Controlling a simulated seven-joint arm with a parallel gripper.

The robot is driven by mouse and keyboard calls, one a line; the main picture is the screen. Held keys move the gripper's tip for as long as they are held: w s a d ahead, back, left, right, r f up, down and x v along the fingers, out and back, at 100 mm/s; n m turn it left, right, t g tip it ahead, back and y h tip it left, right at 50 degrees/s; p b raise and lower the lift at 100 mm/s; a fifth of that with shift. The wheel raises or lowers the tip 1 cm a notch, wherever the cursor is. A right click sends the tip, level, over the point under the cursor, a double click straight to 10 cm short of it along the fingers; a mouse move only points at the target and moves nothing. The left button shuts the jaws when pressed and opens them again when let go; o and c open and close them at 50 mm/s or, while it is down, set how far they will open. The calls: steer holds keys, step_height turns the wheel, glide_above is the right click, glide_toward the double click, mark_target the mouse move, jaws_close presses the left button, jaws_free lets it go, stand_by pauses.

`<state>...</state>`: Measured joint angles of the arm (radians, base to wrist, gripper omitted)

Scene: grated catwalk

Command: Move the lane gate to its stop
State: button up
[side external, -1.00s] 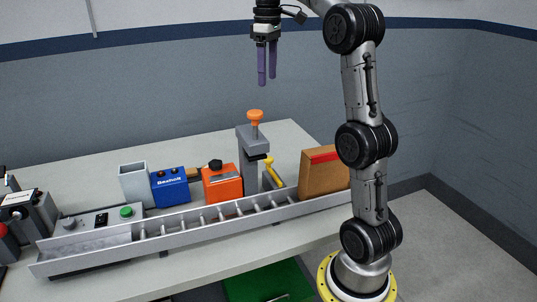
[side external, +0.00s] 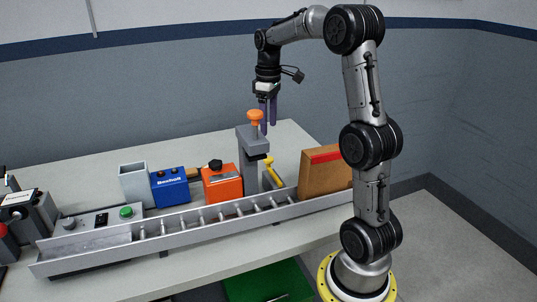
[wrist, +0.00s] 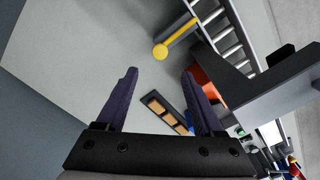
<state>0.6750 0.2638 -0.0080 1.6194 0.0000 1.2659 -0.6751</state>
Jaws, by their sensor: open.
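A yellow bar with a rounded end, which looks like the lane gate (side external: 273,172), stands behind the roller lane (side external: 205,218), just right of a grey post. In the wrist view the yellow bar (wrist: 178,38) lies at the top, beyond my fingertips and right of centre, with its rounded end towards me. My gripper (side external: 268,128) points down behind the orange knob of the post, above the yellow bar. Its two purple fingers (wrist: 160,74) are apart with nothing between them. The bar's lower end is hidden in the side view.
The grey post (side external: 250,165) with its orange knob (side external: 255,116) stands close to my fingers. An orange box (side external: 222,184), a blue box (side external: 170,188) and a grey bin (side external: 135,184) stand left; a brown box (side external: 322,175) stands right.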

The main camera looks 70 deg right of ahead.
mark_target(269, 158)
step_height(269, 158, down, 11)
steer(key=shift+r, duration=0.1)
stand_by(0.3)
jaws_close()
